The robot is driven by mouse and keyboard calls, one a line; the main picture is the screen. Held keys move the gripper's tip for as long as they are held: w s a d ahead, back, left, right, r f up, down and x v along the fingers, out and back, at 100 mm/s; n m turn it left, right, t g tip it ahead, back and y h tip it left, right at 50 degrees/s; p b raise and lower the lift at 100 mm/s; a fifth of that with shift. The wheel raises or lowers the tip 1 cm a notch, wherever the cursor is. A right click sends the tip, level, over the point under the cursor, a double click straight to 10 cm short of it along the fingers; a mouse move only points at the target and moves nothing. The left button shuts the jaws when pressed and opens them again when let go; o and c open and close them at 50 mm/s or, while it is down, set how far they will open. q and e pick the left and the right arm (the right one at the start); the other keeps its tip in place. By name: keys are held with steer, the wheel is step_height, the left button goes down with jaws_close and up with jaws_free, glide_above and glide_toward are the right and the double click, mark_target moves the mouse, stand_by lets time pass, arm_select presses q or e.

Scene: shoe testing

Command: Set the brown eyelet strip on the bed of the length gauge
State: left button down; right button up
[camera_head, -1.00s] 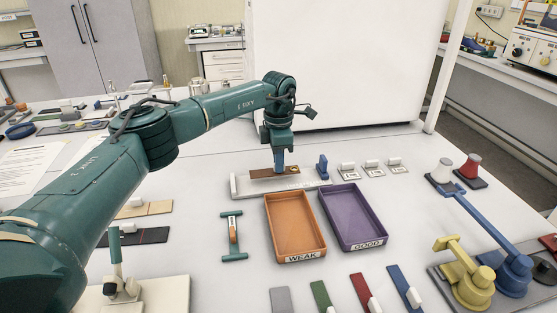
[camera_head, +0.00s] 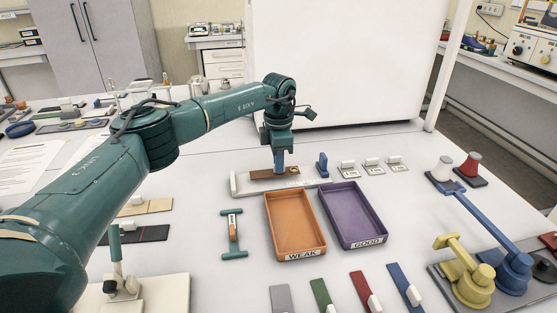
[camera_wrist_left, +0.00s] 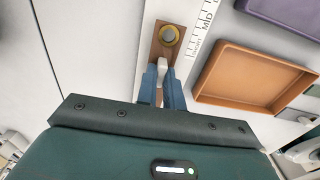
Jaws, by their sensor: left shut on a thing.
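The brown eyelet strip (camera_head: 268,174) lies along the white bed of the length gauge (camera_head: 240,188), behind the trays. My left gripper (camera_head: 279,168) points down at the strip from above. In the left wrist view my left gripper (camera_wrist_left: 163,78) is shut on a pale tab on the strip. The gauge's printed scale (camera_wrist_left: 200,30) runs beside the strip. The gauge's blue block (camera_head: 322,165) stands at its right end. My right gripper is not seen.
The orange WEAK tray (camera_head: 270,228) and the purple GOOD tray (camera_head: 382,218) sit just in front of the gauge. A teal-ended tool (camera_head: 233,235) lies left of them. Several small tagged plates stand right of the gauge. A blue-armed device (camera_head: 485,225) stands at the right.

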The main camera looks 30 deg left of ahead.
arm_select(q)
steer(key=shift+f, duration=0.6)
steer(key=c, duration=1.5)
jaws_free()
steer(key=shift+o, duration=0.2)
steer(key=shift+r, duration=0.1)
step_height(320, 180, up, 13)
steer(key=b, duration=0.1)
